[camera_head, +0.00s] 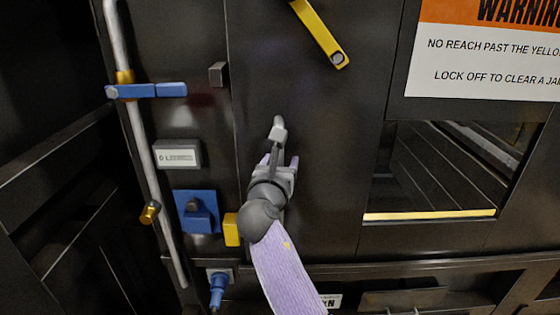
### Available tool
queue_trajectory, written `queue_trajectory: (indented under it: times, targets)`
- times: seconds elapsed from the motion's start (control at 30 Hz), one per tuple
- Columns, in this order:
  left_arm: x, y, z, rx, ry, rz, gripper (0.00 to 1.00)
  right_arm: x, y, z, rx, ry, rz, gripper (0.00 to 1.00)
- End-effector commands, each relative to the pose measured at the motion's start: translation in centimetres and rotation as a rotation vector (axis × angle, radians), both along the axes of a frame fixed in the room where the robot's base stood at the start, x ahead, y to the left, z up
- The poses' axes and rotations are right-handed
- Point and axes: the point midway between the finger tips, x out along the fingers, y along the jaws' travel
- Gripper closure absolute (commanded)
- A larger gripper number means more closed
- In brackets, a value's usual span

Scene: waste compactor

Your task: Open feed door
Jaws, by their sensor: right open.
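A dark flat door panel (310,180) fills the middle of the head view, with a seam down its left side. A small light-grey handle-like piece (279,130) stands out from it. My right gripper (278,163) is open at this piece, with its fingers pointing up and the piece's lower end near or between them. Whether they touch it I cannot tell. The gripper and wrist hide part of the panel below. A yellow lever (321,35) lies slanted on the panel above. My left gripper is not in view.
A blue switch box (196,211) and a yellow block (231,229) sit beside my wrist. On the right are a warning sign (485,70) and a yellow-edged opening (430,214).

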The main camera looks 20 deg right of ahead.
Motion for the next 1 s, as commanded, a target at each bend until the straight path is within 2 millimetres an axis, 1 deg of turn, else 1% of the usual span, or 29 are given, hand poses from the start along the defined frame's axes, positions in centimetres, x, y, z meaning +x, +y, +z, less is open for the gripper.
queue_trajectory:
  times: [0.23,0.27,0.3,0.47,0.5,0.57,1.0]
  targets:
    - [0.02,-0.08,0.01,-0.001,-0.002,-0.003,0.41,0.18,-0.11,0.0,0.0,0.0,0.0,0.36]
    - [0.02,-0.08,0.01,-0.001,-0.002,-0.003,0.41,0.17,-0.1,0.0,0.0,0.0,0.0,0.38]
    - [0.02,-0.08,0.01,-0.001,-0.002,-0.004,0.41,0.17,-0.1,0.0,0.0,0.0,0.0,0.46]
    - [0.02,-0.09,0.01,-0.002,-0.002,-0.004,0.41,0.16,-0.1,-0.01,0.0,0.0,0.0,0.8]
    - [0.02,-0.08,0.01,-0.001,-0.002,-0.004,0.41,0.16,-0.09,-0.01,0.0,0.0,0.0,0.89]
    - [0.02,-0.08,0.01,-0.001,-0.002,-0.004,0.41,0.16,-0.09,-0.01,0.0,0.0,0.0,1.0]
    - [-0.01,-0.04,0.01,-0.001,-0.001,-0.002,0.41,0.15,-0.09,-0.02,0.0,0.0,0.0,1.0]
